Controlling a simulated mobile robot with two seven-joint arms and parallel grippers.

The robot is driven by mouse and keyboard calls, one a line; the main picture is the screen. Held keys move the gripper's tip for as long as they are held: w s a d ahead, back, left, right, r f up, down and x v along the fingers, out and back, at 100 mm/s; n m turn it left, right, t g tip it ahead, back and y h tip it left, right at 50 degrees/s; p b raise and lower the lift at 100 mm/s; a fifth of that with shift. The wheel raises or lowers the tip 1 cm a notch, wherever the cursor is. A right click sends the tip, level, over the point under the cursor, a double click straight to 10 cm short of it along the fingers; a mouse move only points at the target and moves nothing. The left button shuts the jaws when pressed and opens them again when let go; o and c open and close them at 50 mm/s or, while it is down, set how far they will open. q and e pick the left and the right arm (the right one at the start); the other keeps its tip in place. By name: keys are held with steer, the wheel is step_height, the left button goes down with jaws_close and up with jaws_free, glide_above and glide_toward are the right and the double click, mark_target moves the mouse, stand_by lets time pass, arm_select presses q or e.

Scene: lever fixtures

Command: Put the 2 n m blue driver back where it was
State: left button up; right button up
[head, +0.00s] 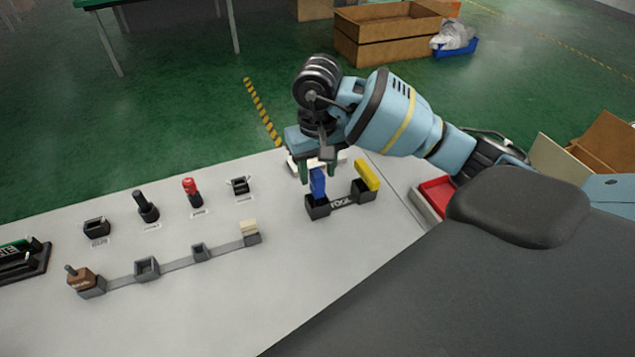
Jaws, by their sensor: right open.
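The blue driver (317,184) stands upright in the left socket of a dark tool holder (343,203). A yellow driver (368,174) leans in the holder's right socket. My right gripper (317,170) points down at the top of the blue driver, with its fingers open on either side of it. The driver's upper end is partly hidden by the gripper, and I cannot tell whether a finger touches it. My left gripper is not in view.
The white table carries a row of fixtures, with a black lever (146,207) and a red-topped one (192,191). A grey rail (175,264) with several sockets lies nearer. A red bin (436,195) is at the right edge. Bare tabletop lies in front of the holder.

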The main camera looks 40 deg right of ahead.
step_height(320, 180, up, 6)
steer(key=shift+r, duration=0.2)
steer(key=shift+s+f, duration=0.1)
stand_by(0.6)
